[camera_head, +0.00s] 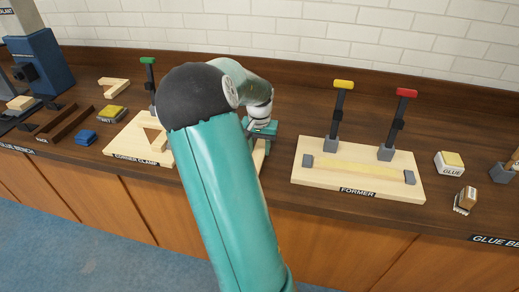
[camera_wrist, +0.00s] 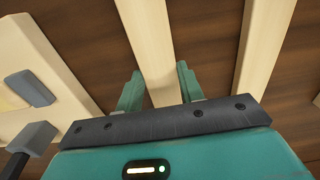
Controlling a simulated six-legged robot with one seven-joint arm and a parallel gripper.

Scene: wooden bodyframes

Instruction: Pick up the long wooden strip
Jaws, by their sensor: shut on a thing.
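A long pale wooden strip (camera_wrist: 148,35) runs from the top of the wrist view down between the two teal fingers of my gripper (camera_wrist: 160,92). The fingers stand on either side of the strip and are shut on it. In the head view my gripper (camera_head: 262,130) is low over the bench, between the corner clamp board and the former board. A short piece of the strip (camera_head: 260,157) shows below it there; my arm hides the rest. I cannot tell whether the strip touches the bench.
The former board (camera_head: 310,180), with yellow- and red-topped clamps, lies right of my gripper. The corner clamp board (camera_head: 118,143) lies left, partly behind my arm. A glue box (camera_head: 449,164) stands farther right. Another pale wooden edge (camera_wrist: 264,45) runs along the wrist view's right side.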

